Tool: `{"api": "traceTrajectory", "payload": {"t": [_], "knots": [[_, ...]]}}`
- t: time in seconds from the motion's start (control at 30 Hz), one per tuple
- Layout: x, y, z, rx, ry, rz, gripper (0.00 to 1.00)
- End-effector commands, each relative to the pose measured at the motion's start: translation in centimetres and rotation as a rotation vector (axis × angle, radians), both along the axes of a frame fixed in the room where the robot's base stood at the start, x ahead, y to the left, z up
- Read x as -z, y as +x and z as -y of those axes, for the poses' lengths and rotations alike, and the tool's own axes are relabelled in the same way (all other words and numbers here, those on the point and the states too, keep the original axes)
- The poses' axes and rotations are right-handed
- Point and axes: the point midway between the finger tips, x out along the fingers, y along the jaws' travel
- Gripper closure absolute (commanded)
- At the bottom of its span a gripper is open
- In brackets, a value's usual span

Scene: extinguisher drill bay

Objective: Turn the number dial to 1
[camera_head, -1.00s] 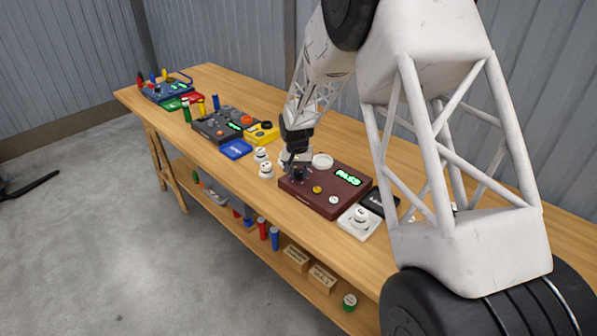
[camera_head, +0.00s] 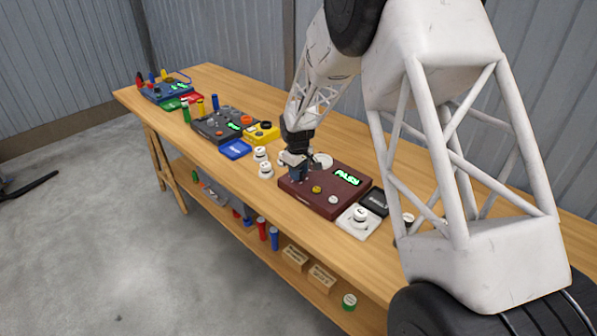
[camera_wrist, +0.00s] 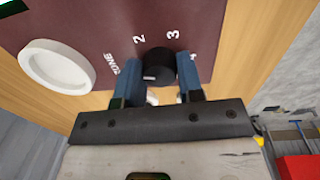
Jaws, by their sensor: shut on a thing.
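The number dial (camera_wrist: 159,60) is a black round knob with a short white mark on its lower left side in the wrist view. It sits on the dark red panel box (camera_head: 330,203), with the numerals 2, 3 and 4 printed around it. The 1 is not visible. My gripper (camera_wrist: 162,78) is shut on the dial, one blue finger on each side of it. In the head view my gripper (camera_head: 297,174) is down at the box's left end and hides the dial.
A large white round knob (camera_wrist: 57,68) lies left of the dial, also on the box. The box has a green lit display (camera_head: 347,177). Two white knobs (camera_head: 263,162) stand left of the box. A white block with a button (camera_head: 358,220) and a black block (camera_head: 376,202) are to its right.

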Motion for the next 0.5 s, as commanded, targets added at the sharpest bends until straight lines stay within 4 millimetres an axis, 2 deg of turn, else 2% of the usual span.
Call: {"api": "traceTrajectory", "payload": {"t": [0.2, 0.5], "knots": [[-0.02, -0.03, 0.04, -0.124, 0.0, 0.0, 0.89], [-0.02, -0.01, 0.06, -0.192, 0.0, 0.0, 0.89]]}}
